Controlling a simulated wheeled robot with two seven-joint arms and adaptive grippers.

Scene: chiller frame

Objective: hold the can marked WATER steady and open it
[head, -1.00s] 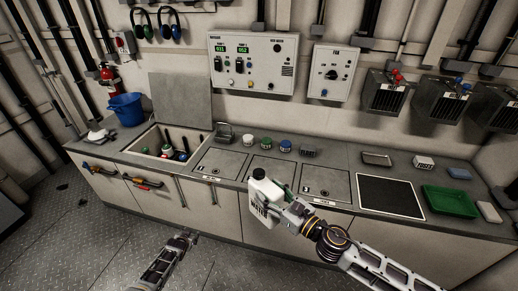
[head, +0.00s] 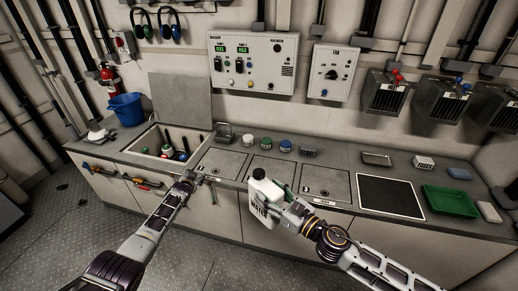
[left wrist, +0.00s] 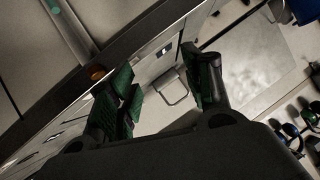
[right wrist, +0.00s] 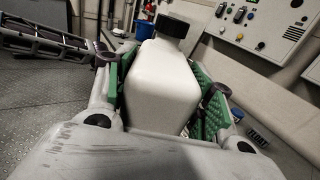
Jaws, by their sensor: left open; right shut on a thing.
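The white can (head: 262,200) with a black cap (head: 259,173) is upright in front of the counter's front edge. Dark lettering shows low on its side in the head view, too small to read. My right gripper (head: 275,207) is shut on the can; in the right wrist view its green pads press both sides of the white body (right wrist: 162,80), and the black cap (right wrist: 172,25) stands free on top. My left gripper (head: 193,178) is open and empty, left of the can near the counter edge. Its green-padded fingers (left wrist: 163,88) show apart in the left wrist view.
The counter has several flush lids, an open bin (head: 165,148) with tools, a blue bucket (head: 126,108), small jars (head: 267,143), a black mat (head: 390,197) and a green tray (head: 449,202). Control panels hang on the wall behind. Open floor lies in front.

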